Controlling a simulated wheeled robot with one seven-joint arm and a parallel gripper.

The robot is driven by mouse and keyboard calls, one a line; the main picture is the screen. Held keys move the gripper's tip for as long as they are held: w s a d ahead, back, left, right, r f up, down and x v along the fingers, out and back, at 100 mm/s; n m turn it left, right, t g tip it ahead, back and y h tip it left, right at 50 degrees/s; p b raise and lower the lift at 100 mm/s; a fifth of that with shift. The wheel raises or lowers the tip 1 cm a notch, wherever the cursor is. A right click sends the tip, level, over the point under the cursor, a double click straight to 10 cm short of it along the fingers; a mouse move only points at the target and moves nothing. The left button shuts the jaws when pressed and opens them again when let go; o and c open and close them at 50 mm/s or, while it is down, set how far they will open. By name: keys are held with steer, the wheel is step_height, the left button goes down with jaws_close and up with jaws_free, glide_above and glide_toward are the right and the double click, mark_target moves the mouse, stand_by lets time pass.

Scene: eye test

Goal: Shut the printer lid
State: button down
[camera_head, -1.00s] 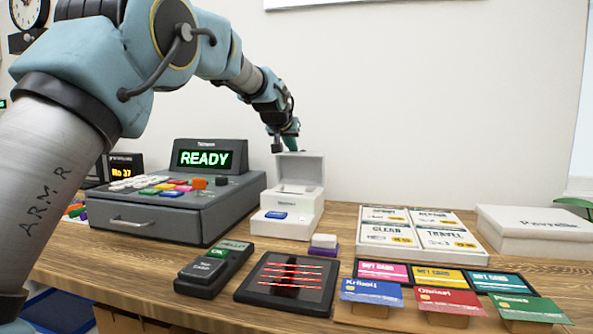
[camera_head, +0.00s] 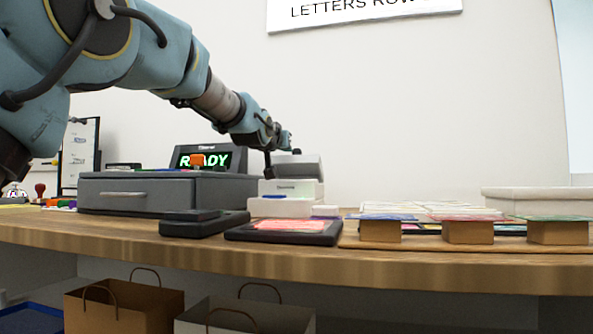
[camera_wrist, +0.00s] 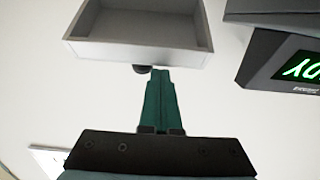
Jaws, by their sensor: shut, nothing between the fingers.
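The printer (camera_head: 285,207) is a small white box on the counter, right of the grey cash register. Its grey lid (camera_head: 306,170) stands open above the body, and its exact angle is hard to tell in the head view. The wrist view shows the lid (camera_wrist: 140,48) as a hollow tray shape at the top. My gripper (camera_wrist: 160,72) has green fingers, shut and empty, with their tips close to the lid's edge by a small dark knob (camera_wrist: 142,69). Contact cannot be told. In the head view, my arm's end partly hides the lid's left side.
The cash register (camera_head: 135,192) with its READY display (camera_head: 205,160) stands left of the printer. A dark pad (camera_head: 285,232), a card terminal (camera_head: 200,223) and card stands (camera_head: 380,230) lie in front and right. A white box (camera_head: 540,200) is far right. The wall is behind.

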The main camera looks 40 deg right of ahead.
mark_target(285, 160)
steer(key=a+f+b, duration=0.1)
steer(key=b, duration=0.1)
steer(key=s+f+b, duration=0.1)
steer(key=b, duration=0.1)
steer(key=shift+a+f+t+h+b, duration=0.3)
steer(key=shift+a+h+b, duration=0.05)
steer(key=shift+h+b, duration=0.05)
steer(key=shift+s+a+f+b, duration=0.3)
steer(key=shift+a+f+b, duration=0.15)
steer(key=shift+b, duration=0.25)
steer(key=shift+s+a+f+b, duration=0.2)
steer(key=shift+f+b, duration=0.2)
steer(key=shift+f, duration=0.2)
steer(key=shift+s+a+f+b, duration=0.1)
steer(key=shift+a+f+b, duration=0.1)
steer(key=shift+f+b, duration=0.25)
steer(key=shift+f, duration=0.15)
step_height(285, 160, up, 10)
steer(key=p, duration=0.4)
steer(key=shift+p, duration=0.3)
